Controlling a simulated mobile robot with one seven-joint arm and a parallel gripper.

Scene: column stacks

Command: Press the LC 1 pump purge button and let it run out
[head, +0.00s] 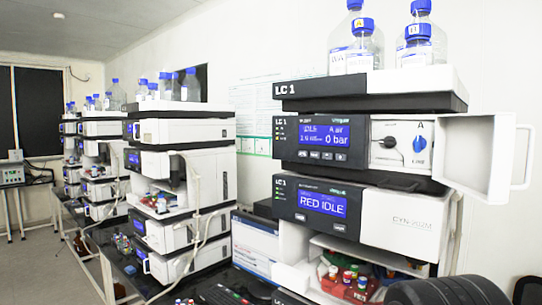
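The LC 1 pump (290,153) is the upper dark-fronted module of the near right stack. Its lit blue screen (325,133) reads idle, A air and 0 bar, with a flow figure beside it. A row of small buttons (321,155) sits just under the screen; their labels are too small to read, so I cannot tell which is purge. The pump's white door (470,150) stands open to the right. Behind it show a black knob (390,143) and a blue knob (418,144) under a letter A. My gripper is not in view.
Below the pump, another LC 1 module (385,222) reads RED IDLE. Under it, an open compartment holds a red rack (345,288) of vials. Blue-capped bottles (364,50) stand on top. More stacks (180,160) line the bench leftward. A dark rounded shape (450,292) fills the bottom right.

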